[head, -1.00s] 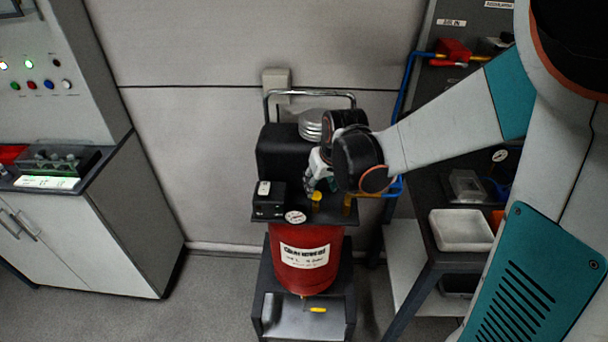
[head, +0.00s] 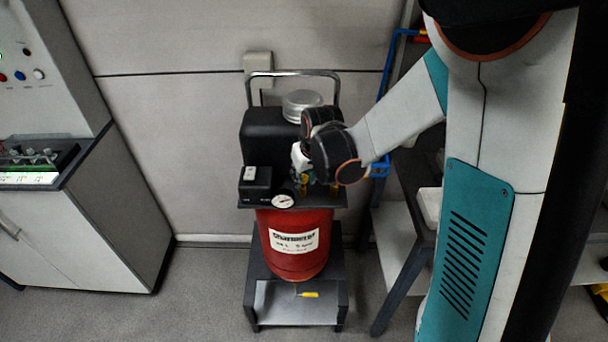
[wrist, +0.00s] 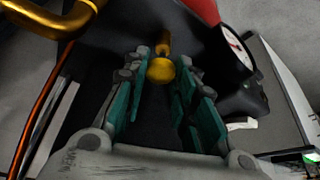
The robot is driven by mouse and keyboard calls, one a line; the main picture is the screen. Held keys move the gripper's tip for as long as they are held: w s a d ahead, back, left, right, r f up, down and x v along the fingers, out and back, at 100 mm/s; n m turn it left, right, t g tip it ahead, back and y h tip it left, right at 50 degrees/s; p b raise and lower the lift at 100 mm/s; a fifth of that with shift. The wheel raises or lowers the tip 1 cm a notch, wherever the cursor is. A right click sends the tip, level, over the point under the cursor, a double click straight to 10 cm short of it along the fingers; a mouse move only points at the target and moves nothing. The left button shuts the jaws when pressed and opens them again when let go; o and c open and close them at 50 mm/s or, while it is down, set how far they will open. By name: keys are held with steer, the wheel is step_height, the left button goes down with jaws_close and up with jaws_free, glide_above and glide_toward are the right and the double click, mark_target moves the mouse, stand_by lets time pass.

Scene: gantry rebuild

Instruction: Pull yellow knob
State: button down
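The yellow knob (wrist: 161,70) is a round brass-coloured ball on a short stem, between the fingertips in the wrist view. In the head view the knob (head: 304,184) is partly hidden by my gripper (head: 298,165). It is on the black top plate of the compressor, above the red tank (head: 293,255). In the wrist view my gripper (wrist: 162,75) is open, with its teal-padded fingers on either side of the knob and a dark gap between them. I cannot tell whether a finger touches it.
A pressure gauge (head: 283,201) and a black switch box (head: 255,182) sit left of the knob. A brass pipe (wrist: 55,20) curves close by in the wrist view. A yellow-handled drain valve (head: 309,295) hangs under the tank. A shelf stands right; a cabinet (head: 90,225) stands left.

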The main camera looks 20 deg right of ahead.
steer(key=shift+r+p, duration=0.45)
steer(key=shift+r, duration=0.25)
steer(key=c, duration=1.3)
jaws_free()
steer(key=v, duration=1.2)
steer(key=shift+s, duration=0.15)
steer(key=shift+m+t, duration=0.3)
steer(key=shift+t, duration=0.3)
steer(key=s+r, duration=0.1)
steer(key=s, duration=0.2)
steer(key=s+r, duration=0.1)
steer(key=s, duration=0.2)
steer(key=s+r, duration=0.2)
steer(key=s, duration=0.1)
steer(key=shift+s+a+r, duration=0.15)
steer(key=shift+s+a, duration=0.1)
steer(key=shift+s, duration=0.15)
steer(key=s+t, duration=0.1)
steer(key=s, duration=0.7)
steer(key=shift+s, duration=0.15)
